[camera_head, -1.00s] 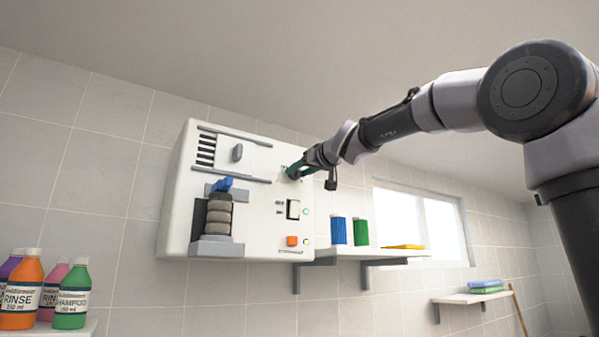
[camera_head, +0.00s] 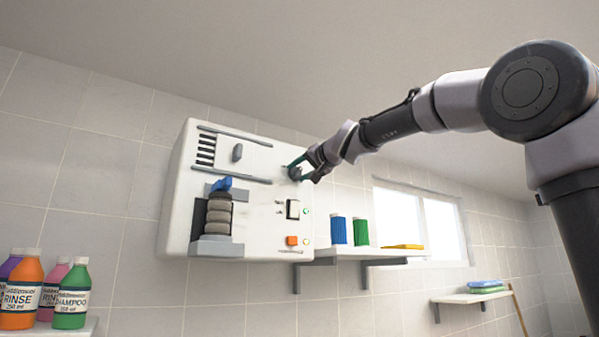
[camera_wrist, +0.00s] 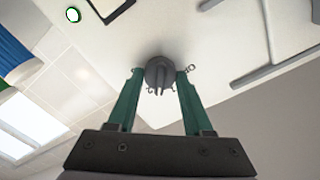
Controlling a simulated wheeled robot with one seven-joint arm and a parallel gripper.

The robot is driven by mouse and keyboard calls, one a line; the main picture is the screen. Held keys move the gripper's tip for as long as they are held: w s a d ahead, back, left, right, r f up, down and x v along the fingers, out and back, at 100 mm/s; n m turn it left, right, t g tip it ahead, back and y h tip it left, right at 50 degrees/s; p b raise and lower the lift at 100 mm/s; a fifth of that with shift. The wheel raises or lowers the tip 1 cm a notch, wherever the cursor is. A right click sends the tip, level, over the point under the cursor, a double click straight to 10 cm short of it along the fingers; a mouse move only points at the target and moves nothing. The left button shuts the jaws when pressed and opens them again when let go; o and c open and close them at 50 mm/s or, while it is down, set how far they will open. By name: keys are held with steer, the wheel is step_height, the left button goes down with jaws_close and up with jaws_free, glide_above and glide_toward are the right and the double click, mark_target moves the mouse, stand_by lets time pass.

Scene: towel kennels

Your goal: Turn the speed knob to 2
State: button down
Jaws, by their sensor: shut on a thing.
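The white wall-mounted machine (camera_head: 262,226) hangs on the tiled wall in the head view. A round dark grey knob (camera_wrist: 158,72) sits on its front at the upper right, with small marks beside it too blurred to read. My gripper (camera_wrist: 159,74) has one green finger on each side of this knob and is shut on it. The knob's pointer ridge shows between the fingers in the wrist view. In the head view, my gripper (camera_head: 294,170) largely covers the knob, so its setting cannot be read there.
Another grey knob (camera_head: 238,152), a black-framed switch (camera_head: 293,209) and an orange button (camera_head: 292,240) are on the front. Blue (camera_head: 339,230) and green (camera_head: 361,232) items stand on a shelf (camera_head: 350,252) close right. Bottles (camera_head: 72,294) stand lower left.

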steer(key=shift+m, duration=2.2)
steer(key=shift+c, duration=1.6)
jaws_free()
steer(key=v, duration=1.1)
steer(key=shift+w, duration=0.15)
